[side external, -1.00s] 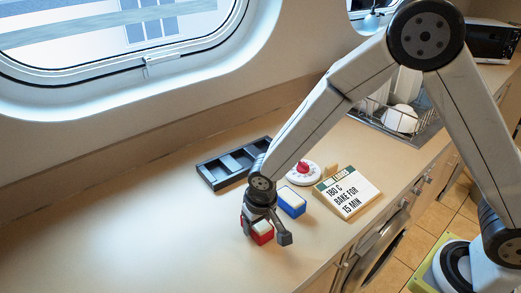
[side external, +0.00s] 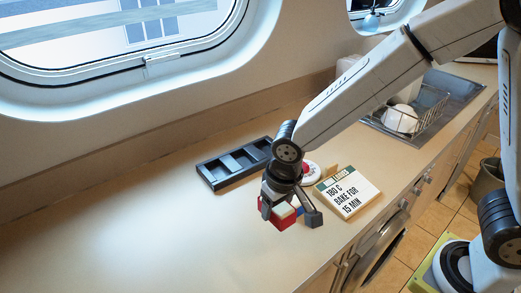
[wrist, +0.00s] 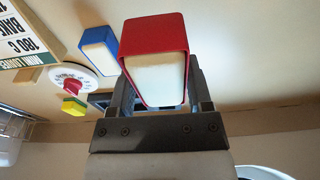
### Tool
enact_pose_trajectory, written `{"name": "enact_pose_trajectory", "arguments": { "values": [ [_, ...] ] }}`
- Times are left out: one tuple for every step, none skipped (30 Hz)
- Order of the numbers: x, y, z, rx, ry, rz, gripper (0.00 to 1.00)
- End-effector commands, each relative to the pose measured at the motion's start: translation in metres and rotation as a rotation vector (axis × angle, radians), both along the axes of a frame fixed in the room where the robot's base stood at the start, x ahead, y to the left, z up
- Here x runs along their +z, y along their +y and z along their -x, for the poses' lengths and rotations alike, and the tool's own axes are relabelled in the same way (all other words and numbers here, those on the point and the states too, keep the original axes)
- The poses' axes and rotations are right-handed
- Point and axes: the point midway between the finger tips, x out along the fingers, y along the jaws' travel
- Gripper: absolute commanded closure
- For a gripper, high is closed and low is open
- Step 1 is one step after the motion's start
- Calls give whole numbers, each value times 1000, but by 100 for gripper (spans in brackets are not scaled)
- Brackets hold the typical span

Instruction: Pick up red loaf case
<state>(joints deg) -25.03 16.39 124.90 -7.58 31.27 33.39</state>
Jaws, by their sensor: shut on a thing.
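The red loaf case (side external: 283,219) is a small red box with a cream filling. My gripper (side external: 291,212) is shut on it, with a finger on each side. In the side view the case appears held above the counter, in front of the blue case's place. In the wrist view the red case (wrist: 154,62) sits upright in the picture between the two fingers (wrist: 158,97), its cream face towards the camera. A blue case (wrist: 100,48) with cream filling stands apart to its left in the wrist view; my gripper and the red case mostly hide it in the side view.
A dark tray with compartments (side external: 213,177) lies behind my gripper. A dish rack (side external: 428,112) is farther back. The left counter is clear.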

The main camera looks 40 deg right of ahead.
Motion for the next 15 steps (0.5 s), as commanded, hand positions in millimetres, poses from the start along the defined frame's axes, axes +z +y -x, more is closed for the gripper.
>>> {"name": "enact_pose_trajectory", "arguments": {
  "values": [
    [5,-2,7,1,-2,-1,99],
    [7,-3,11,1,-2,-1,99],
    [9,-5,16,1,-2,-1,99],
    [11,-6,20,1,-2,-1,99],
    [13,-8,25,1,-2,-2,99],
    [15,-9,29,1,-3,-2,99],
    [17,-10,33,1,-3,-2,99],
    [19,-12,37,1,-3,-2,99],
    [21,-13,42,1,-2,-2,99],
    [22,-14,46,1,-2,-1,99],
    [24,-16,49,0,-3,-2,99],
    [26,-17,54,0,-2,-1,99],
    [28,-18,56,0,-3,-2,99],
    [29,-19,60,0,-2,-1,99],
    [31,-20,63,0,-2,-2,99]
  ]
}}
